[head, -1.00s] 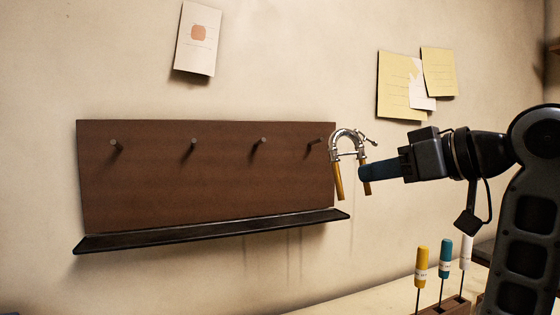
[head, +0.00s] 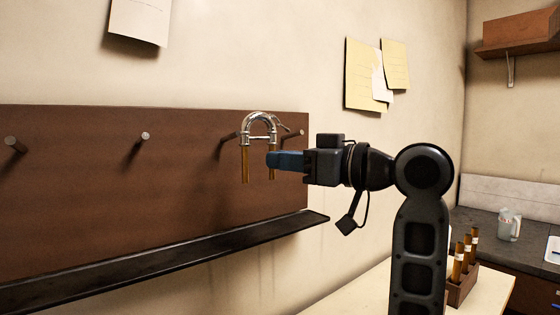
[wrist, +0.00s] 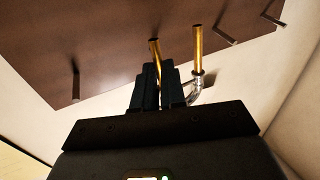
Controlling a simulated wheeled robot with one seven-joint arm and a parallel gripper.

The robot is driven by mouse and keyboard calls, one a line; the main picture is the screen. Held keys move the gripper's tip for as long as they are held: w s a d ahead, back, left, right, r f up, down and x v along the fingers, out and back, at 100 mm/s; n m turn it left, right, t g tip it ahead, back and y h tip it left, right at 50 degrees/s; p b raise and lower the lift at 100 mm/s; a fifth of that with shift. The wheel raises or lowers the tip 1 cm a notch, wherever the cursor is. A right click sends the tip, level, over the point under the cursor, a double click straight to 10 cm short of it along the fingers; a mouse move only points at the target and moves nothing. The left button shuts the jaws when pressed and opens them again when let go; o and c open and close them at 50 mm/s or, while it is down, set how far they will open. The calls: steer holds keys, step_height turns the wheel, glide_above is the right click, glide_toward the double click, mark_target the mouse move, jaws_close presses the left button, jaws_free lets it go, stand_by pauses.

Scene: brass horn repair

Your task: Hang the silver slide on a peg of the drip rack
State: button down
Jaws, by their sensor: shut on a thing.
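The slide (head: 261,120) is a U of silver tube with two brass legs hanging down, bend uppermost. My gripper (head: 272,161) is shut on its right leg, coming from the right. In the wrist view my gripper (wrist: 154,88) has its dark fingers around one brass leg (wrist: 155,52); the slide's other leg (wrist: 197,50) is free. The drip rack (head: 70,200) is a brown board with pegs. In the head view the slide overlaps the board between the third peg (head: 226,139) and the right-hand peg (head: 293,133). Whether it touches a peg cannot be told.
A black ledge (head: 170,258) runs along the board's bottom, below the slide. Papers (head: 365,75) hang on the wall. A wooden block (head: 463,284) with brown-handled tools stands at lower right. A glass jug (head: 508,225) is on the dark counter behind.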

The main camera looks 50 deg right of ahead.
steer(key=w+d+f+b, duration=0.1)
steer(key=w+d+b, duration=0.1)
steer(key=w, duration=0.7)
steer(key=shift+w+d+f+b, duration=0.4)
steer(key=shift+b, duration=0.05)
stand_by(0.7)
stand_by(0.7)
steer(key=c, duration=1.1)
jaws_free()
steer(key=s, duration=0.2)
steer(key=s+b, duration=0.1)
steer(key=s, duration=0.4)
steer(key=shift+s+d, duration=0.3)
steer(key=shift+s, duration=0.05)
